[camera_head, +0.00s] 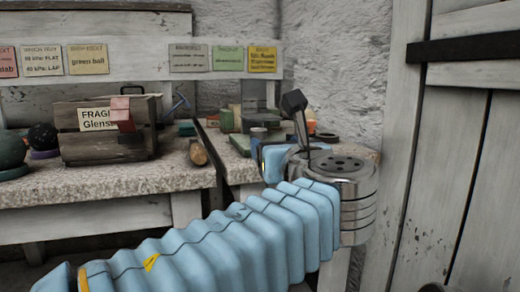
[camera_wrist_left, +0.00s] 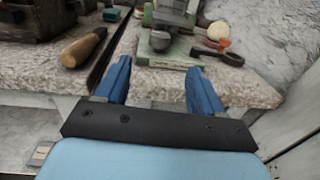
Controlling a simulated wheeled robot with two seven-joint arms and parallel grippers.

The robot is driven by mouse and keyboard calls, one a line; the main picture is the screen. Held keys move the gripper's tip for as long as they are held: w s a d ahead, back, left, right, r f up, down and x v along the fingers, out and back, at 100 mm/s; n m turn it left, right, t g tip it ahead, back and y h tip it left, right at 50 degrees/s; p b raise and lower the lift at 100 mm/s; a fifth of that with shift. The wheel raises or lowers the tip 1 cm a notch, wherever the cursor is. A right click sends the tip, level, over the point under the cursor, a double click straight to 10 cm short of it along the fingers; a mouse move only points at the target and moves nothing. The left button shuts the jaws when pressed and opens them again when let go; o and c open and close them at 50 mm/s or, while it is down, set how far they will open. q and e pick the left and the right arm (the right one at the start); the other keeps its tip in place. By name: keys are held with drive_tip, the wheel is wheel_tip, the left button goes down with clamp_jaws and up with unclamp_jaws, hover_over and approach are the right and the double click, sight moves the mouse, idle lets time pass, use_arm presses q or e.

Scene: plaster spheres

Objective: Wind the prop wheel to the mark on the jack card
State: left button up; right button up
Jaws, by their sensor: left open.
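My left gripper (camera_head: 282,143) is at the front of the right bench section, its arm crossing from the lower left. In the left wrist view its two blue fingers (camera_wrist_left: 158,68) are apart with nothing held between them. Beyond the fingertips stands a grey metal device (camera_wrist_left: 170,22) on a green base (camera_wrist_left: 160,52). The green base also shows in the head view (camera_head: 240,143), partly behind my gripper. I cannot pick out the prop wheel or its mark. Several cards hang on the wall board; I cannot tell which is the jack card. My right gripper is out of view.
A wooden crate (camera_head: 84,147) stands on the left bench. A wooden-handled tool (camera_head: 198,152) lies near the gap between bench sections. A plank door (camera_head: 450,150) closes the right side.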

sight(260, 133)
use_arm(q)
drive_tip(key=x, duration=1.3)
drive_tip(key=shift+w+a+p, duration=0.1)
drive_tip(key=shift+p, duration=0.3)
drive_tip(key=c, duration=1.1)
drive_tip(key=shift+o, duration=0.2)
